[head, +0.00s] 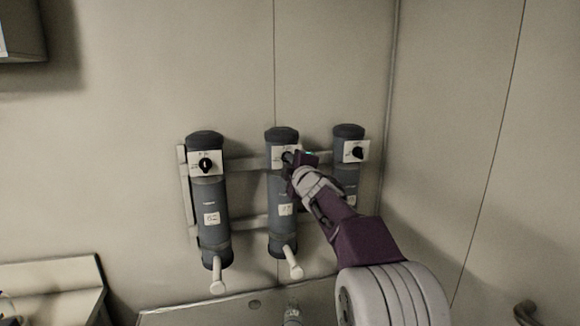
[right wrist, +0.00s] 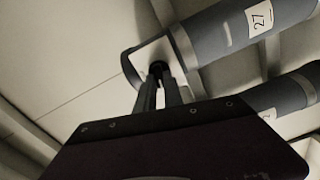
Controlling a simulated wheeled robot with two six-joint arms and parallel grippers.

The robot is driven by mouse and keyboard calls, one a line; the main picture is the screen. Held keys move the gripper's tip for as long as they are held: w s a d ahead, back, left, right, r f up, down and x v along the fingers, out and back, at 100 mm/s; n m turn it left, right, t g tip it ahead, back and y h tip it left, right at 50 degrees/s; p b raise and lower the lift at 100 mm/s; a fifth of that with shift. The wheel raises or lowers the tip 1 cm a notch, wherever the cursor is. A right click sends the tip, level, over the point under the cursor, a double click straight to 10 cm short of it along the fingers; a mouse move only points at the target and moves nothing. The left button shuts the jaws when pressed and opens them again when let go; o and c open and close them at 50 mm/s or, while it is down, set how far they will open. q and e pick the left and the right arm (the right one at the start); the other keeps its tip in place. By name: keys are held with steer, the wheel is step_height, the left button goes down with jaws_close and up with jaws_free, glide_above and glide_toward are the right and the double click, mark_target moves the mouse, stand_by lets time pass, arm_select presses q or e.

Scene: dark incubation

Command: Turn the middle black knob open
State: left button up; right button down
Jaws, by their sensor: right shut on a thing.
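Three grey cylinders hang in a row on the wall, each with a white plate and a black knob near the top. The middle cylinder (head: 282,215) has its white plate (head: 277,158) partly covered by my right gripper (head: 289,158). My right gripper is shut on the middle black knob (right wrist: 158,67), which shows between the fingertips in the right wrist view. There the middle cylinder (right wrist: 245,32) carries a label reading 27. The knob's exact angle is hidden by the fingers. My left gripper is not in view.
The left cylinder (head: 213,215) has its black knob (head: 206,165) exposed. The right cylinder (head: 346,185) is partly behind my right arm, with its knob (head: 357,153) visible. White spouts (head: 292,264) stick out below. A counter (head: 55,285) stands at the lower left.

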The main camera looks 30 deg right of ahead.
steer(key=shift+n+b, duration=0.3)
steer(key=shift+n, duration=0.9)
steer(key=shift+r+n, duration=0.1)
steer(key=shift+n, duration=0.2)
steer(key=c, duration=1.5)
jaws_free()
steer(key=shift+d, duration=0.1)
steer(key=shift+o, duration=0.2)
steer(key=v, duration=0.9)
steer(key=shift+b, duration=0.3)
steer(key=shift+d, duration=0.1)
